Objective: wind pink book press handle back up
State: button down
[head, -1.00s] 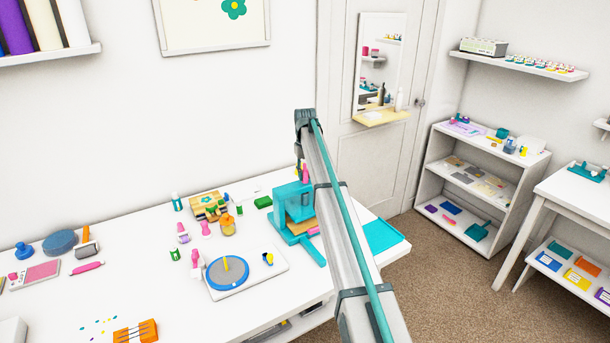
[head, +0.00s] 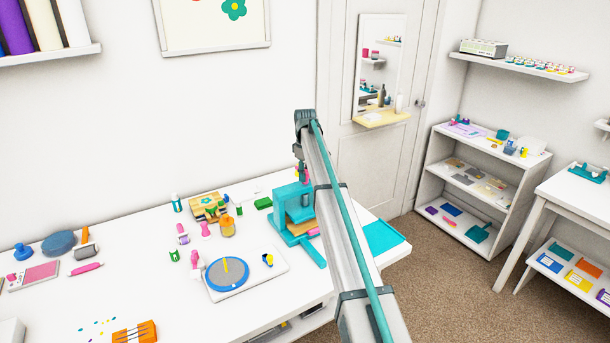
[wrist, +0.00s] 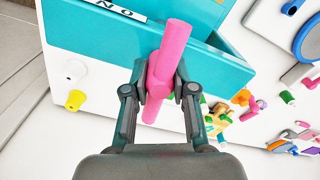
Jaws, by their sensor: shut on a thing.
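The book press (head: 292,205) is a teal frame standing at the right end of the white table, with a tan block inside it. In the wrist view its teal side (wrist: 95,45) fills the upper left. The pink handle (wrist: 168,52) is a bar that runs between my fingers and slants up to the right. My gripper (wrist: 160,92) is shut on the pink handle. In the head view my arm hides part of the press, and the handle shows only as a small pink bit above it.
A teal mat (head: 382,238) lies right of the press. A turntable with a blue disc (head: 227,274) stands in front to the left. Small bottles and a wooden block stack (head: 208,207) stand left of the press. The wall is close behind.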

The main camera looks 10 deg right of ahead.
dwell(0.3)
jog(key=c, duration=0.9)
grip_release()
jog(key=shift+r, duration=0.1)
notch_tip(320, 180, up, 12)
jog(key=shift+f, duration=0.1)
